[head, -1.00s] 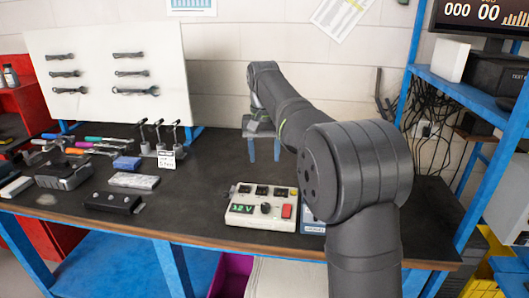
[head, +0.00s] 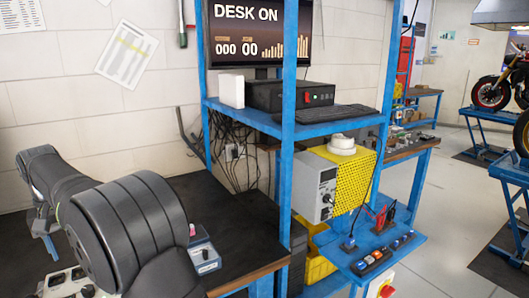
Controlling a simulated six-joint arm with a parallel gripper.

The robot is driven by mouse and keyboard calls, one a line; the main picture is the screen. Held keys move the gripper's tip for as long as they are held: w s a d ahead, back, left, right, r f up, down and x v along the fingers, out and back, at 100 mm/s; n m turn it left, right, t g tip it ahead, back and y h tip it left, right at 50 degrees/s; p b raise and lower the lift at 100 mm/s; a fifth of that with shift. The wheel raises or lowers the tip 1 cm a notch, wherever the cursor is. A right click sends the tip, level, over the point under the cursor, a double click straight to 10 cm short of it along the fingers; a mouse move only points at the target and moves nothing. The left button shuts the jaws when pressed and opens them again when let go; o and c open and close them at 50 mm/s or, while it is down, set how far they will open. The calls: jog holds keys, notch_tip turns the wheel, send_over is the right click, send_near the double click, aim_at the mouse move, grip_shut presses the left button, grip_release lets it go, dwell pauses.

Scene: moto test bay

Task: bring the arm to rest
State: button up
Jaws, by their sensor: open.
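My arm comes in at the lower left of the head view and reaches away over the dark workbench (head: 225,225). My gripper (head: 46,246) is at the left edge, partly hidden behind my own arm links. Its blue fingers point down above the bench, open, and nothing shows between them.
A white control box (head: 62,284) and a small blue box (head: 203,256) sit on the bench close to my arm. A blue shelf rack (head: 288,150) with a monitor (head: 258,35) reading "DESK ON" and hanging black cables (head: 232,135) stands right of the bench.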

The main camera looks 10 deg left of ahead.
aim_at(87, 288)
notch_tip(87, 288, down, 13)
jog(key=shift+w+f, duration=0.1)
jog(key=shift+f, duration=0.05)
dwell(0.5)
notch_tip(87, 288, up, 18)
notch_tip(87, 288, down, 18)
jog(key=shift+d+f, duration=0.1)
jog(key=shift+f, duration=0.15)
jog(key=shift+r+m, duration=0.2)
jog(key=shift+m, duration=1.5)
jog(key=m, duration=0.6)
jog(key=shift+m, duration=0.3)
jog(key=shift+r, duration=2.05)
